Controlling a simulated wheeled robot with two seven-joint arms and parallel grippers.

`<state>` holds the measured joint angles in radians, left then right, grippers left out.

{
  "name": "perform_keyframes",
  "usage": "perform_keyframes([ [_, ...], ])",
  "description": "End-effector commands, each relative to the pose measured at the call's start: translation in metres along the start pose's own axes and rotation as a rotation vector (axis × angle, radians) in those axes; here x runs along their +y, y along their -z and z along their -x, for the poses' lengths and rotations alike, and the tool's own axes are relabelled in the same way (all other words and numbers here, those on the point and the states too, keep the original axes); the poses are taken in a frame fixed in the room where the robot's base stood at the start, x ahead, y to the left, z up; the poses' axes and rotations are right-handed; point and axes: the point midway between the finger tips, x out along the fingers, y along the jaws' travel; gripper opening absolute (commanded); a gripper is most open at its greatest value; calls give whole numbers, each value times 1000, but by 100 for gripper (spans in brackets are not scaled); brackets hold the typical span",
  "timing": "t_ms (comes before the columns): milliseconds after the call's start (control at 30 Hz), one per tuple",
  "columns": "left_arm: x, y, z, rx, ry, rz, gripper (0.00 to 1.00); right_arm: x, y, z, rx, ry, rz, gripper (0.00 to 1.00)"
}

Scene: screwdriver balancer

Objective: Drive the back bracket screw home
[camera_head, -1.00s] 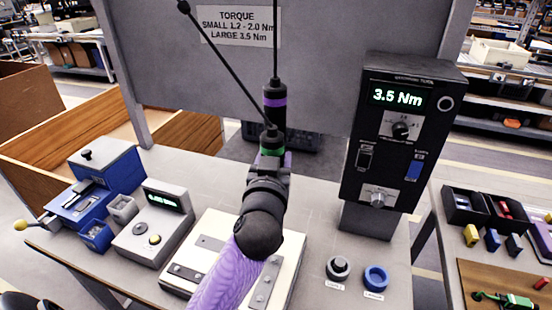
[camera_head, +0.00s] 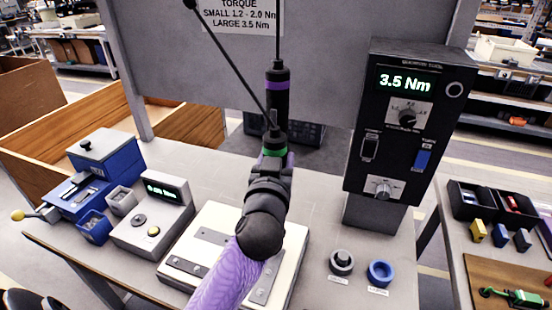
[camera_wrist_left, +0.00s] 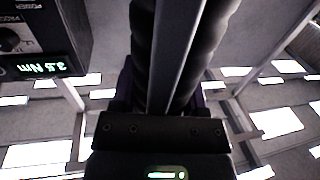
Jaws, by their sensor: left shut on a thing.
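My left gripper (camera_head: 273,163) is shut on a dark screwdriver with a green band (camera_head: 275,143), held upright above the back of the white board. Its cable runs up to the left. In the left wrist view, a dark tool body (camera_wrist_left: 182,50) fills the middle. A second screwdriver with a purple band (camera_head: 277,92) hangs just behind. The white board (camera_head: 233,216) carries grey bracket plates with screws, including a rear plate (camera_head: 212,238) and a front plate (camera_head: 187,267). My arm covers the board's middle; the driver tip is hidden. My right gripper is not in view.
The torque control box (camera_head: 407,125) reads 3.5 Nm, at right. A display unit (camera_head: 155,215) and a blue screw feeder (camera_head: 105,170) stand at left. Bench between is clear.

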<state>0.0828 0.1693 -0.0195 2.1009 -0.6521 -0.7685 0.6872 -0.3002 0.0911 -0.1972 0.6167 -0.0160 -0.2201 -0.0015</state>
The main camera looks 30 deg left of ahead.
Motion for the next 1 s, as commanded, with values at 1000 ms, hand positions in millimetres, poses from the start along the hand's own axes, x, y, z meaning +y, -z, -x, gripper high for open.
perform_keyframes([
  [1000,0,-23,0,-1,-1,0,0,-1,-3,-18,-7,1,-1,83],
])
